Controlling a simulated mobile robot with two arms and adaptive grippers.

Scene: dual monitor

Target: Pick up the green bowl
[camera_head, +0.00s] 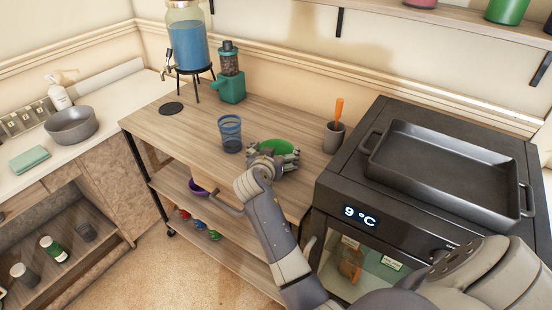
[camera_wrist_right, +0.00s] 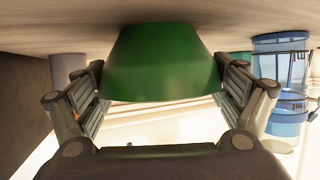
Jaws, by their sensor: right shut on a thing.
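The green bowl (camera_head: 277,146) is on the wooden table, just left of the black cooler. My right gripper (camera_head: 275,160) is at the bowl's near side, with a finger on either side of it. In the right wrist view the bowl (camera_wrist_right: 160,62) fills the space between the two fingers of my right gripper (camera_wrist_right: 160,90), and they are shut on it. Whether the bowl's base touches the table is hard to tell. My left gripper is not in view.
A blue-rimmed glass (camera_head: 231,134) stands close left of the bowl. A cup with an orange utensil (camera_head: 334,136) stands to its right. A green grinder (camera_head: 230,75) and a water dispenser (camera_head: 187,45) are behind. The cooler (camera_head: 345,180) with a black tray (camera_head: 450,165) bounds the right side.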

